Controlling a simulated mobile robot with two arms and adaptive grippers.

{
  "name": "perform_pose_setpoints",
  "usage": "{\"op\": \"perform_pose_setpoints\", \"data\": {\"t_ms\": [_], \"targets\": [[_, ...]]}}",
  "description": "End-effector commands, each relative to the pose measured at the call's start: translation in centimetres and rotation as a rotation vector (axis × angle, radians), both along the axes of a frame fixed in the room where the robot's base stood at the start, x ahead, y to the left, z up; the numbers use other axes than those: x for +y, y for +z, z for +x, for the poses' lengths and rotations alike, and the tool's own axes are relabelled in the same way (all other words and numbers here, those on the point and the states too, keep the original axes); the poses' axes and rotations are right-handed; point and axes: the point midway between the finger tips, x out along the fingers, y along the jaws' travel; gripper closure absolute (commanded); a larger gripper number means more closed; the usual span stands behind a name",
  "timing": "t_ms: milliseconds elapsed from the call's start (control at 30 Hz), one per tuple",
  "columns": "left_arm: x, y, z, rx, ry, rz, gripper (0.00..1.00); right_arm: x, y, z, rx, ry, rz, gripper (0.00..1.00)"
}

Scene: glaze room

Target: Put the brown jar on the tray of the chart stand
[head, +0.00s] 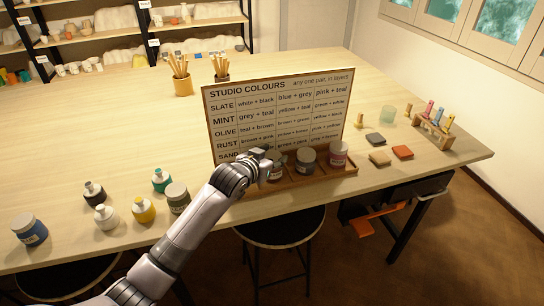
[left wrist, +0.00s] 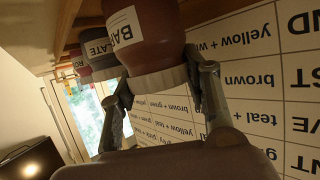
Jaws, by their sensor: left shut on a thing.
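The chart stand (head: 277,112) stands on the table with a wooden tray (head: 320,175) along its lower front edge. My left gripper (head: 265,164) is shut on the brown jar (left wrist: 143,22), with a finger on each side of its pale lid. The jar's dark body and white label show partly in the head view (head: 275,173), at the tray's left part. Its base is out of the wrist view, so I cannot tell whether it touches the tray. My right gripper is not in view.
A grey jar (head: 306,161) and a red jar (head: 338,155) stand in the tray to the right. Several jars and bottles, including a blue jar (head: 30,230), stand at front left. Tiles (head: 402,152) and a wooden rack (head: 433,132) are at right. Two pots (head: 181,80) of sticks stand behind.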

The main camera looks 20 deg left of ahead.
Motion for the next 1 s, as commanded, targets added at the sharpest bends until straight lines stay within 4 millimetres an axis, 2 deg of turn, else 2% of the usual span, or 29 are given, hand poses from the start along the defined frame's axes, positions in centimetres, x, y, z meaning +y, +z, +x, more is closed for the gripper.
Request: {"op": "perform_pose_setpoints", "data": {"t_ms": [67, 100, 300, 400, 733, 867, 1000], "targets": [[0.0, -0.1, 0.0, -0.003, 0.0, -0.001, 1.0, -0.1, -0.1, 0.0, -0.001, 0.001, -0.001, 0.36], [0.0, -0.2, 0.0, 0.0, 0.0, 0.0, 0.55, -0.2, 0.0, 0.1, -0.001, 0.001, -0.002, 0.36], [0.0, -0.2, 0.0, 0.0, 0.0, 0.0, 0.42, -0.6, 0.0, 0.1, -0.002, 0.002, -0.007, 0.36], [0.0, -0.2, 0.0, 0.0, 0.0, 0.0, 0.36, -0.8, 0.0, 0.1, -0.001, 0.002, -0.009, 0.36], [0.0, 0.2, 0.0, -0.001, 0.0, 0.0, 0.36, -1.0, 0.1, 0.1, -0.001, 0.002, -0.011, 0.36], [0.2, 0.4, -1.0, -0.001, 0.0, 0.001, 0.36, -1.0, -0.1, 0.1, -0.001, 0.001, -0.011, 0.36], [0.5, 1.1, -3.0, 0.0, 0.0, 0.001, 0.36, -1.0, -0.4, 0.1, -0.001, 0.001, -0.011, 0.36]]}}
